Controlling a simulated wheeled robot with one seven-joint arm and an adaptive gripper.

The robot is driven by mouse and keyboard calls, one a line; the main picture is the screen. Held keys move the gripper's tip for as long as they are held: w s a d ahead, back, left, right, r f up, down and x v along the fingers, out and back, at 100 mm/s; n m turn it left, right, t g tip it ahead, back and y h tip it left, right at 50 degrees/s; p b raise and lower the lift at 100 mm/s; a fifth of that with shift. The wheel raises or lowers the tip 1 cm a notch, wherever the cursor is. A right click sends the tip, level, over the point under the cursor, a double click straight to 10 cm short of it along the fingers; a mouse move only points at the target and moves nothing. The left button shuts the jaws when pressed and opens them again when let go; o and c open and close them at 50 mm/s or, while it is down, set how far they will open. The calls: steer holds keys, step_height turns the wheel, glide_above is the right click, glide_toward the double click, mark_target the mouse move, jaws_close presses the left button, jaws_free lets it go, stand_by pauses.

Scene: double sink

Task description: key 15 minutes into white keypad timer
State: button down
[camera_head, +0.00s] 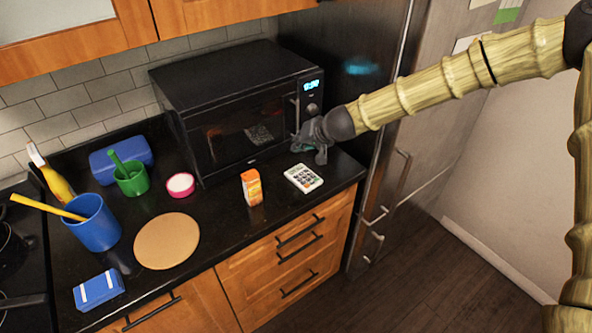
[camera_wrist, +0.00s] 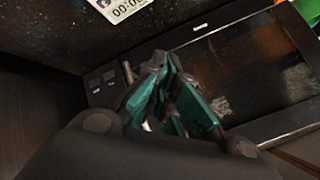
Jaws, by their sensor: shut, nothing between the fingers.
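The white keypad timer (camera_head: 303,178) lies on the black counter in front of the right end of the microwave, its keys facing up. My gripper (camera_head: 320,156) is shut and empty, above the counter, behind and slightly right of the timer, close to the microwave's right front. In the wrist view my gripper (camera_wrist: 162,62) has its teal-padded fingers near the middle, apart from the timer.
The black microwave (camera_head: 245,130) stands just behind the timer. An orange-and-white box (camera_head: 251,187) stands to its left. A pink-rimmed bowl (camera_head: 180,185), green cup (camera_head: 132,180), blue cup (camera_head: 95,225) and round board (camera_head: 167,241) are farther left. The steel fridge (camera_head: 385,140) is to the right.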

mark_target(298, 176)
steer(key=shift+s+f+b, duration=0.2)
steer(key=shift+f+b, duration=3.1)
steer(key=shift+f, duration=1)
steer(key=shift+f, duration=0.1)
steer(key=shift+f+b, duration=0.3)
steer(key=shift+f, duration=0.05)
steer(key=shift+f, duration=0.25)
steer(key=shift+r, duration=0.15)
steer(key=shift+r+p, duration=0.3)
steer(key=shift+r, duration=0.3)
